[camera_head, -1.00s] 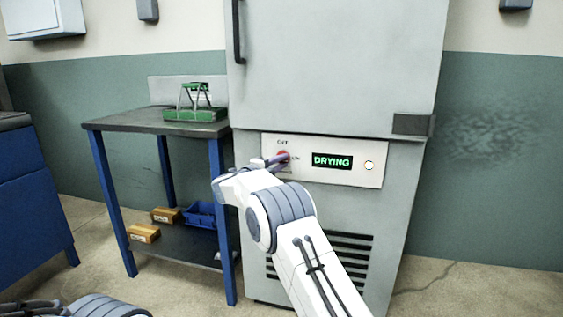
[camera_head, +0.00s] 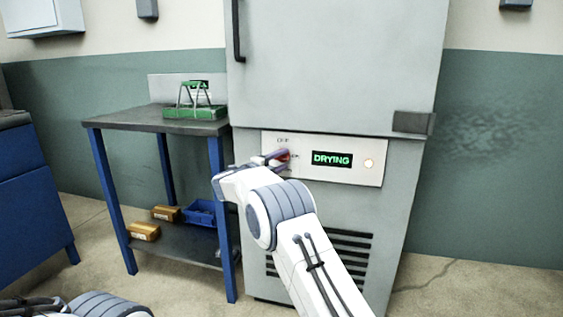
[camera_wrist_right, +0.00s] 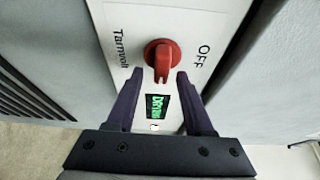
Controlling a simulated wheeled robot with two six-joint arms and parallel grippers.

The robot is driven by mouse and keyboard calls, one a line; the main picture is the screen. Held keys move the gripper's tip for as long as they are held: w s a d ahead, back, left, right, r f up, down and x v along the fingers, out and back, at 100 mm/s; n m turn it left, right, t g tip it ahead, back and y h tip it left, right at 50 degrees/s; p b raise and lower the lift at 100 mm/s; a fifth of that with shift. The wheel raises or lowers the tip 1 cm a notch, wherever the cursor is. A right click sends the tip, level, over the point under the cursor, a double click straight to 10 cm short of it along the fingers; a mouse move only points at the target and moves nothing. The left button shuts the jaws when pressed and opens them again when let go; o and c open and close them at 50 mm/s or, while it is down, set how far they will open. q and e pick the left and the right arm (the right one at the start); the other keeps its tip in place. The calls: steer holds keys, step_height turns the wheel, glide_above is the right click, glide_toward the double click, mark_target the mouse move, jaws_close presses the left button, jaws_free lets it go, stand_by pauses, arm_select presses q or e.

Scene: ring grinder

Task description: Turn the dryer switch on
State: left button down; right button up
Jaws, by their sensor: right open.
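The dryer switch is a red rotary knob (camera_head: 284,155) on the pale control panel (camera_head: 340,176) of a tall grey cabinet. It also shows in the right wrist view (camera_wrist_right: 162,56), with its grip ridge in line with the gap between my fingers and "OFF" printed to its right. My right gripper (camera_head: 277,158) is at the knob. In the right wrist view its open fingers (camera_wrist_right: 159,78) sit either side of the ridge's near end; contact cannot be told. The green "DRYING" display (camera_head: 332,160) is lit. My left gripper is out of view.
A round lamp (camera_head: 368,163) glows on the panel. A blue-legged table (camera_head: 150,122) with a green rack (camera_head: 195,112) stands left of the cabinet. Boxes and a blue bin (camera_head: 201,212) lie on its lower shelf. Floor and wall at right are clear.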

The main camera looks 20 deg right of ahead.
steer(key=p+v, duration=0.2)
steer(key=v, duration=0.8)
steer(key=shift+s+a, duration=0.2)
